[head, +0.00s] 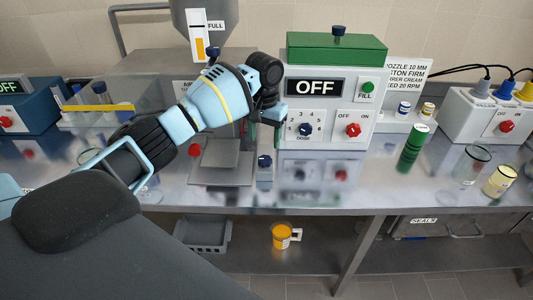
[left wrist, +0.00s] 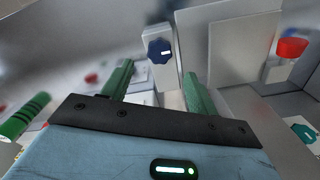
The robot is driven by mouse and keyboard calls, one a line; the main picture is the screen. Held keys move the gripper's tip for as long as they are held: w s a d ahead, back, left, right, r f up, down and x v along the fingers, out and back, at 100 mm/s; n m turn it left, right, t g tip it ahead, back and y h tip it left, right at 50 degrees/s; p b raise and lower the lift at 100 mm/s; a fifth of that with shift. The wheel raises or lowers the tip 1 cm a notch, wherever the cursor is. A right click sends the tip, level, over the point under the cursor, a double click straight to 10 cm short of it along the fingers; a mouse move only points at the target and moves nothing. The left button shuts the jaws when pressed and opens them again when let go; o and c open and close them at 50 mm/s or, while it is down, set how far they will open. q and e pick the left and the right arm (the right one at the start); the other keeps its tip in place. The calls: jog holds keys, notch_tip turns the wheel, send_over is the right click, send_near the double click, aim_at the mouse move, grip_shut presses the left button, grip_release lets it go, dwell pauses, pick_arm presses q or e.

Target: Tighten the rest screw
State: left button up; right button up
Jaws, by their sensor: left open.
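A dark blue knob with a white mark, which looks like the rest screw (head: 264,161), sits on the front of a small grey block beside a grey stepped plate (head: 222,165). In the left wrist view the knob (left wrist: 159,50) faces me, just beyond the fingertips and between their lines. My left gripper (head: 264,132) is above the knob in the head view; its green fingers (left wrist: 158,76) are apart with nothing between them. I cannot tell the exact gap to the knob. My right gripper is not in view.
A white dosing machine (head: 326,140) with a dose dial and red switch stands right of the gripper; its display reads OFF. A red knob (head: 195,150) is left of the plate. A green cylinder (head: 413,147) and glass jars stand right. The bench front is clear.

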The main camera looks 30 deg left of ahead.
aim_at(265, 158)
pick_arm(q)
notch_tip(265, 158, down, 7)
jog(key=shift+f, duration=0.2)
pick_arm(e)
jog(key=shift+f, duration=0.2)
pick_arm(q)
jog(key=shift+c, duration=0.5)
jog(key=c, duration=0.9)
